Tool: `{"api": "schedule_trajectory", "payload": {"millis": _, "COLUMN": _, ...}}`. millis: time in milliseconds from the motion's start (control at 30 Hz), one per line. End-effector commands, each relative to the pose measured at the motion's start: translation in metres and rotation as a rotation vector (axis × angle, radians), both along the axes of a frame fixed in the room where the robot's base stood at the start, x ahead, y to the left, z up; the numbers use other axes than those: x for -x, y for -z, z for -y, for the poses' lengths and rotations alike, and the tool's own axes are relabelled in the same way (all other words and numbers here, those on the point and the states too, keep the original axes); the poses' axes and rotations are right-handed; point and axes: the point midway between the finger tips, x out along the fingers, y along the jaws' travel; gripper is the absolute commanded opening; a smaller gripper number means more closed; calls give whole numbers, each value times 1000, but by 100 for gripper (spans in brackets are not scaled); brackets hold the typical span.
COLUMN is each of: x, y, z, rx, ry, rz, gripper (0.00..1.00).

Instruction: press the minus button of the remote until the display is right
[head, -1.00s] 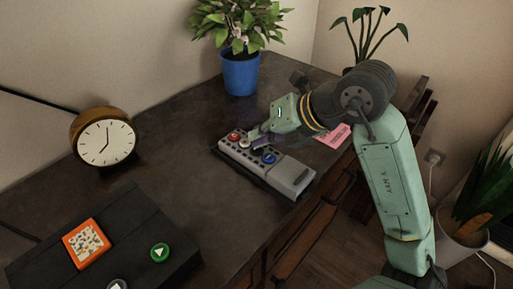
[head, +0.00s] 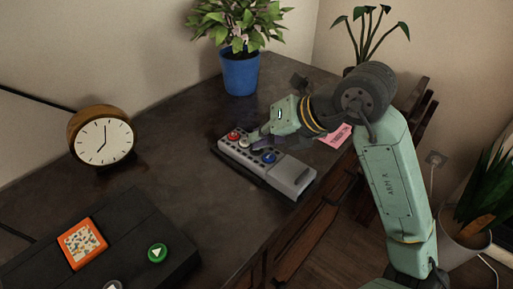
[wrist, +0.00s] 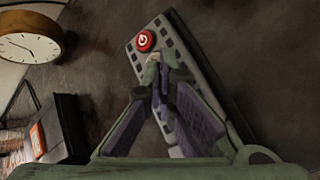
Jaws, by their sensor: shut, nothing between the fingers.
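The grey remote (head: 291,176) lies on the dark desk, with a red power button (head: 233,135), a pale button (head: 244,142) and a blue button (head: 269,157). My gripper (head: 257,137) is shut and empty, its tips low over the remote between the pale and blue buttons. In the wrist view the closed tips (wrist: 160,77) cover the keys just below the red button (wrist: 143,40). I cannot tell whether they touch a key. The minus sign is not readable. An orange-framed panel (head: 82,243) with a speckled face sits on a black box; I cannot tell if it is the display.
The black box (head: 130,235) with a green button (head: 157,252) is at the front left. A round clock (head: 103,142) stands behind it. A blue potted plant (head: 240,72) is at the back, and a pink note (head: 335,135) lies right of the remote. The middle of the desk is clear.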

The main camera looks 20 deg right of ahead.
Motion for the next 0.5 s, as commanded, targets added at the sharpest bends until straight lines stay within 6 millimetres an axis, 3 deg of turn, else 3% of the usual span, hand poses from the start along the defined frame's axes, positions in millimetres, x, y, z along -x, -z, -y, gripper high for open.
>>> {"api": "schedule_trajectory", "payload": {"millis": 500, "x": 0, "y": -9, "z": 0, "rx": 1, "ry": -1, "rz": -1, "gripper": 0}}
